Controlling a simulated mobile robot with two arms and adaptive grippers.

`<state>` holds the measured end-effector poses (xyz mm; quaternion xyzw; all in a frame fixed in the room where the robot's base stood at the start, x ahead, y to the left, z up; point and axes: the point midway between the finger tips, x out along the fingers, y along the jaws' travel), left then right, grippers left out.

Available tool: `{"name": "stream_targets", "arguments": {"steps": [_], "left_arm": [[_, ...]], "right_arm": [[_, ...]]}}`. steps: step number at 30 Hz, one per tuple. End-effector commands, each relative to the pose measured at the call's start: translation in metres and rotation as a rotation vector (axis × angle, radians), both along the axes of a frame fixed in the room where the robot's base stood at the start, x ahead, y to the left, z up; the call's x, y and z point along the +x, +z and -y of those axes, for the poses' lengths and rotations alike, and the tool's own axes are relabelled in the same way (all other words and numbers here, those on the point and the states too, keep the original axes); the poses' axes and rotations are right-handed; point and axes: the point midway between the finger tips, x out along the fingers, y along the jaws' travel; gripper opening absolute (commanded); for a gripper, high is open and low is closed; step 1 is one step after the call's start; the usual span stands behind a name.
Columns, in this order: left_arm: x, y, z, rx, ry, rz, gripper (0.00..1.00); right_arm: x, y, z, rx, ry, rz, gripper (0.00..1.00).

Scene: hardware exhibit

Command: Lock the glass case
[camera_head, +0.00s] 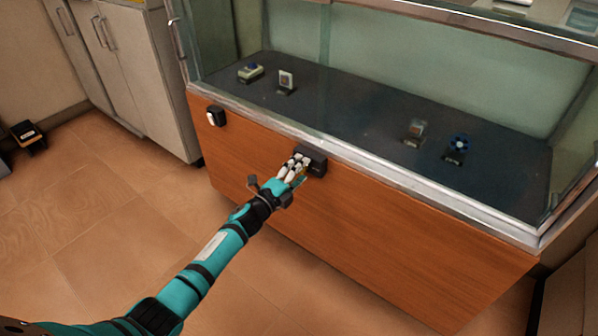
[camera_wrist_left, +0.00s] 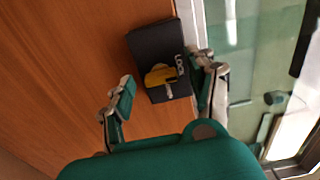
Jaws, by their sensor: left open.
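The glass case has a wooden front (camera_head: 380,228) below a glass-walled display with a dark floor (camera_head: 350,110). A black lock box (camera_head: 311,160) is fixed to the wooden front just under the metal rim. In the left wrist view the lock box (camera_wrist_left: 150,42) has white lettering, partly readable as "LOCK", and a yellow knob or key (camera_wrist_left: 160,76) with a metal tip. My left gripper (camera_head: 295,168) is at the lock box. In the left wrist view its fingers (camera_wrist_left: 165,92) are open, one on either side of the yellow piece, with no clear contact. My right gripper is out of view.
Several small exhibits stand inside the case, including a blue wheel-like one (camera_head: 459,143). A small black-and-white device (camera_head: 215,116) is on the wooden front at left. White cabinets (camera_head: 140,75) stand at left. The tiled floor (camera_head: 110,215) before the case is clear.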

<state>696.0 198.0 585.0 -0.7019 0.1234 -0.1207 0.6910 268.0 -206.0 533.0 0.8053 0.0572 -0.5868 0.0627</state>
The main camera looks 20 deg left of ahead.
Motion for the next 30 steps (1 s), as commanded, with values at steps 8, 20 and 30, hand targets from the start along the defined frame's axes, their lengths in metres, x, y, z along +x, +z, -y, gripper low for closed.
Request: {"name": "stream_targets", "arguments": {"steps": [8, 20, 30], "left_arm": [[-0.017, -0.001, -0.006, 0.003, -0.001, 0.000, 0.58], [-0.093, -0.001, -0.034, 0.002, -0.001, -0.002, 0.58], [-0.113, 0.000, -0.041, 0.000, 0.000, 0.000, 0.58]], "right_arm": [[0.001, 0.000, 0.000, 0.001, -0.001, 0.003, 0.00], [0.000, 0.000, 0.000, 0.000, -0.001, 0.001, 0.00], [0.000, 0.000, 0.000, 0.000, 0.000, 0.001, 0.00]]}}
